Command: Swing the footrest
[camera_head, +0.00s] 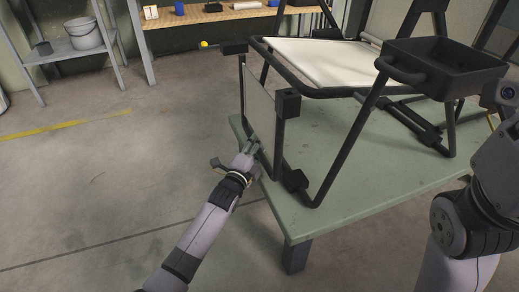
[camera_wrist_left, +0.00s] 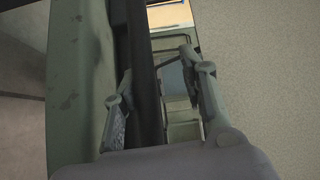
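The folding lounger, with a black tube frame (camera_head: 338,150) and pale panels, stands on a green table. Its footrest (camera_head: 260,112), a pale panel in a dark frame, hangs down steeply at the lounger's left end. My left gripper (camera_head: 250,146) is low beside the footrest's lower edge, near the table's left edge. In the left wrist view its two fingers (camera_wrist_left: 157,64) stand apart, with a dark bar (camera_wrist_left: 143,80) passing between or just beyond them. I cannot tell whether they touch it. My right arm enters at the right of the head view, but its gripper is out of view.
The green table (camera_head: 345,205) has bare room in front of the lounger. A black tray (camera_head: 447,68) is at the lounger's right side. A grey shelf with a bucket (camera_head: 85,35) and a wooden bench (camera_head: 205,17) stand behind. The floor at left is clear.

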